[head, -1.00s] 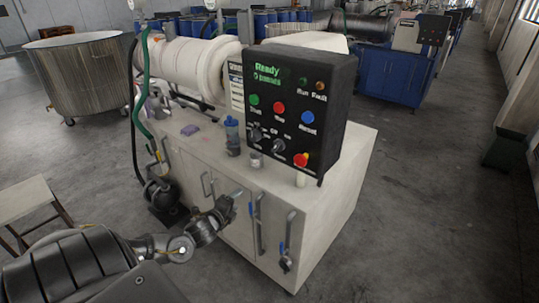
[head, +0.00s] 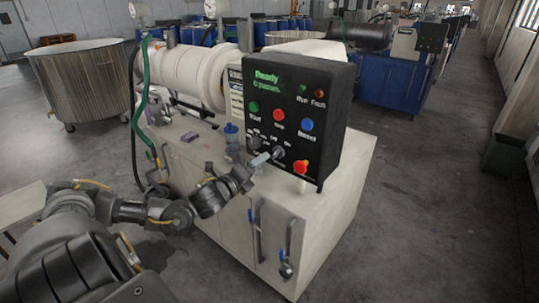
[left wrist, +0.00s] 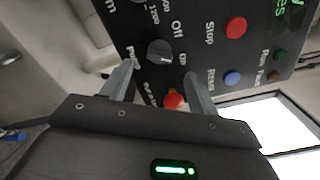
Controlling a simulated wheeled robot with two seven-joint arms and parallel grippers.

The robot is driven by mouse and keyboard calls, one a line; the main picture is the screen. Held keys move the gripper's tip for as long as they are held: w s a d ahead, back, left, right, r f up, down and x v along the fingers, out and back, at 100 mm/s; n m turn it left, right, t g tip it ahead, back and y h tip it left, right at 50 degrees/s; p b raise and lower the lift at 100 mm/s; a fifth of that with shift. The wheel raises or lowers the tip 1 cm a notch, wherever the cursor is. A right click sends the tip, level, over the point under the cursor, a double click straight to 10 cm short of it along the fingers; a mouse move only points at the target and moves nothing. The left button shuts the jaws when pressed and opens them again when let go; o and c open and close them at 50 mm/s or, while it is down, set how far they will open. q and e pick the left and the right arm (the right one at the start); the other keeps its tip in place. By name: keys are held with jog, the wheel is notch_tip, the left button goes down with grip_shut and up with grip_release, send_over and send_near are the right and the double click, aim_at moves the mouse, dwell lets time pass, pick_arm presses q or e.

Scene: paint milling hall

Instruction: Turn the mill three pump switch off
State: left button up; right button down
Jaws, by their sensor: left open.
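The dark control box (head: 300,115) of the mill stands on the white cabinet, with "Ready" lit in green on its display. The pump switch, a dark round knob (left wrist: 160,53) with "Off" and "On" lettering near it, sits low on the box. It also shows in the head view (head: 279,152). My left gripper (head: 264,158) is in front of the panel, just left of the knob in the head view. In the left wrist view its two fingers (left wrist: 159,68) are apart, and the knob appears between and beyond their tips. I cannot tell whether they touch it. My right gripper is not in view.
A red stop knob (head: 300,167) on yellow sits right of and below the switch, close to my fingers. Green, red and blue buttons sit above, and another dark selector is to the left. A blue-capped bottle (head: 231,136) stands on the cabinet (head: 325,210). The floor at right is clear.

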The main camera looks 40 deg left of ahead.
aim_at(273, 155)
pick_arm(q)
jog(key=w+p, duration=0.1)
jog(key=w, duration=0.5)
jog(key=c, duration=1)
jog(key=shift+p, duration=0.3)
